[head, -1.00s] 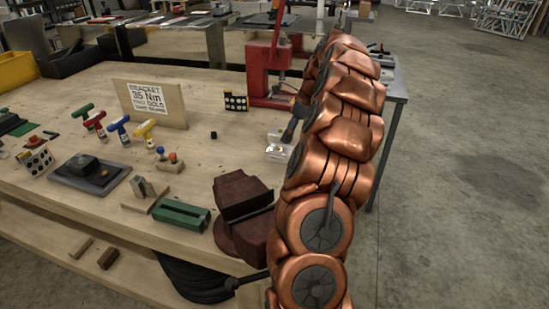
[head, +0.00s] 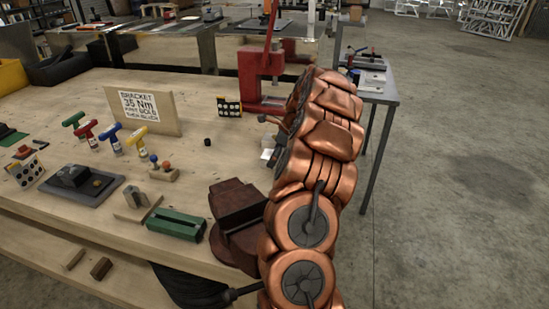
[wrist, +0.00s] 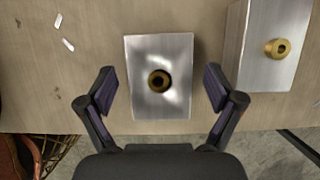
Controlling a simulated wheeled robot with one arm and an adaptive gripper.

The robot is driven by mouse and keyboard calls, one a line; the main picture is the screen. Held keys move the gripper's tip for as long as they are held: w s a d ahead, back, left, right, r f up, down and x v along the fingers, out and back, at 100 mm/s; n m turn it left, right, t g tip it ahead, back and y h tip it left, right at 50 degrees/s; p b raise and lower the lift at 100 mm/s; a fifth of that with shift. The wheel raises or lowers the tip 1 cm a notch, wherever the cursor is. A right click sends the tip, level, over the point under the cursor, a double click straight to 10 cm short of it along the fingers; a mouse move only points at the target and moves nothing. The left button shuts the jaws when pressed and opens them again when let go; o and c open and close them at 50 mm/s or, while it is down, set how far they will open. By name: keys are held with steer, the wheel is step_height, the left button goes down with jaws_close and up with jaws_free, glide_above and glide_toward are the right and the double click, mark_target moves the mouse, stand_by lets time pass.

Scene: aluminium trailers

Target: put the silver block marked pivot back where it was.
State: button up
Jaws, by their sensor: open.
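A silver block (wrist: 160,52) with a round brass bushing in its top face lies on the wooden bench in the wrist view. A second silver block (wrist: 260,75), also with a brass bushing, is to its right. I can read no marking on either. My gripper (wrist: 161,88) is open and empty, its fingertips on either side of the first block's near half in the picture; contact and height cannot be told. In the head view one silver block (head: 267,154) shows partly behind my arm, and most of my gripper is hidden.
The wooden bench (head: 180,110) holds a bracket sign (head: 142,110), a red press (head: 262,75), a brown vise (head: 238,215), a green channel (head: 176,224) and colored T-handle tools. The bench edge lies close to the blocks in the wrist view. Two small white pieces (wrist: 63,32) lie at left.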

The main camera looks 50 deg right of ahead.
steer(key=shift+f, duration=0.2)
steer(key=c, duration=1.5)
steer(key=shift+c, duration=0.8)
steer(key=shift+r, duration=0.2)
